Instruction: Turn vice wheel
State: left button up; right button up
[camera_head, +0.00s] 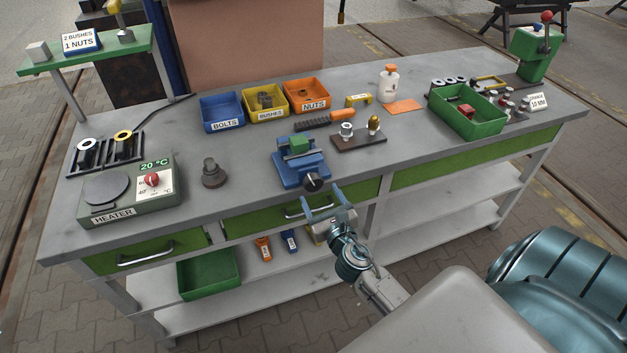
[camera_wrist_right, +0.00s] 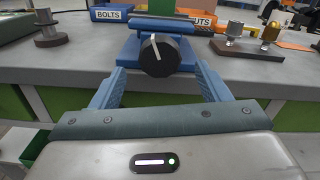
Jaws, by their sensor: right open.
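The blue vice (camera_head: 302,166) stands at the front edge of the grey workbench, with a green block (camera_head: 299,144) between its jaws. Its black wheel (camera_head: 313,182) faces the front and carries a white mark. In the right wrist view the wheel (camera_wrist_right: 160,55) is centred ahead, its white mark near upright. My right gripper (camera_head: 323,201) is open and empty, just in front of and below the wheel. In the wrist view its blue fingers (camera_wrist_right: 160,85) spread to either side of the wheel, apart from it. My left gripper is not in view.
Behind the vice are bins for bolts (camera_head: 222,112), bushes (camera_head: 266,104) and nuts (camera_head: 307,95). A dark spool-shaped part (camera_head: 213,173) and the heater (camera_head: 128,190) stand to the left. A brown block with fittings (camera_head: 358,141) is close to the right. Drawer handles project below the bench edge.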

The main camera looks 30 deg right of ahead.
aim_at(315, 186)
jog(key=x, duration=0.6)
jog(key=shift+p, duration=0.35)
jog(key=shift+s, duration=0.1)
jog(key=shift+c, duration=0.4)
jog(key=c, duration=0.9)
jog(key=shift+m, duration=0.3)
jog(key=m+b, duration=0.1)
jog(key=m, duration=0.4)
jog(key=m+b, duration=0.2)
jog(key=m, duration=0.4)
